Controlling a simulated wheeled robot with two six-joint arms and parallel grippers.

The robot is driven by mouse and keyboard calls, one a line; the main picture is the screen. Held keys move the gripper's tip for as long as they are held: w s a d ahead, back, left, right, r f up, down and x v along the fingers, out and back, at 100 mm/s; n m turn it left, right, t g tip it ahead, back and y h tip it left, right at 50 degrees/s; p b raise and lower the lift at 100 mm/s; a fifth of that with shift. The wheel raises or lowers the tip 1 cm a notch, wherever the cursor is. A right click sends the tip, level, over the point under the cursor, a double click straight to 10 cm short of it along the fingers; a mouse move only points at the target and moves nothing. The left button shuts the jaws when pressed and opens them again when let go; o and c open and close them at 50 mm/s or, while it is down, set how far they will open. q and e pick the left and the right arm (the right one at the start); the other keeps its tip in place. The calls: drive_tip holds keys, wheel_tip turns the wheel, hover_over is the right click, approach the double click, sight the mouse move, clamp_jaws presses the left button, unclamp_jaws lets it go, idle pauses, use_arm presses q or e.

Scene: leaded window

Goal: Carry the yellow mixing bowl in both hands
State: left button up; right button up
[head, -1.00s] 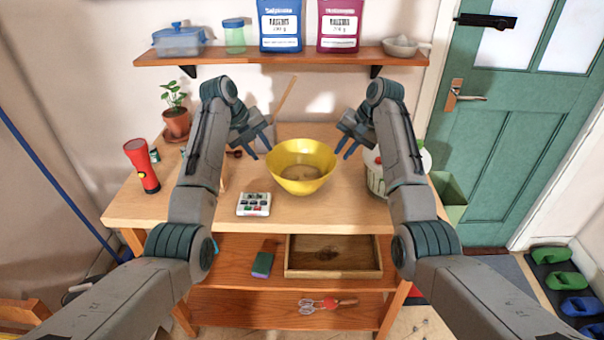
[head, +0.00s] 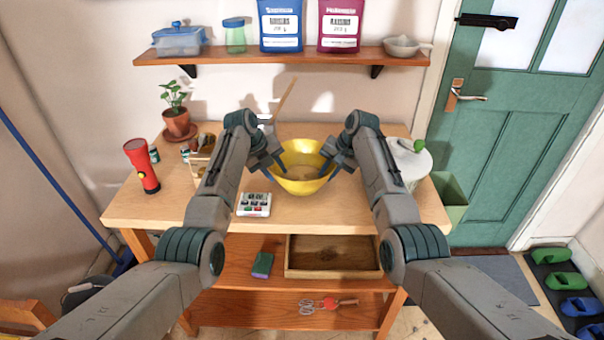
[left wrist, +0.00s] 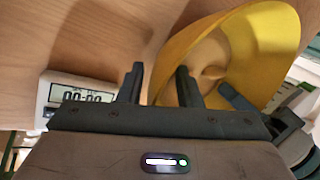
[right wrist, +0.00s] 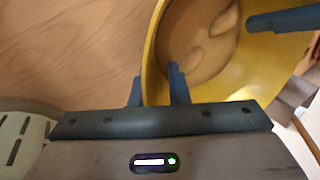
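The yellow mixing bowl (head: 299,186) stands upright on the wooden table, with beige contents inside. My left gripper (head: 275,167) is at its left rim. In the left wrist view the left gripper (left wrist: 160,82) straddles the bowl wall (left wrist: 263,40), one finger inside and one outside, with space between them. My right gripper (head: 333,164) is at the right rim. In the right wrist view the right gripper (right wrist: 156,88) also straddles the wall (right wrist: 151,45), with a narrower gap that still looks open. The lower outside of the bowl is partly hidden in both wrist views.
A white timer (head: 254,204) lies just left of the bowl. A white container with a green-knobbed lid (head: 412,163) stands close to my right arm. A red torch (head: 142,166) and a potted plant (head: 176,118) stand at the left. The shelf (head: 285,56) hangs above the back.

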use_arm(q)
drive_tip(key=shift+c, duration=1.4)
use_arm(e)
drive_tip(key=c, duration=0.3)
use_arm(q)
clamp_jaws()
use_arm(e)
clamp_jaws()
use_arm(q)
drive_tip(key=shift+a, duration=0.1)
use_arm(e)
drive_tip(key=shift+r, duration=0.1)
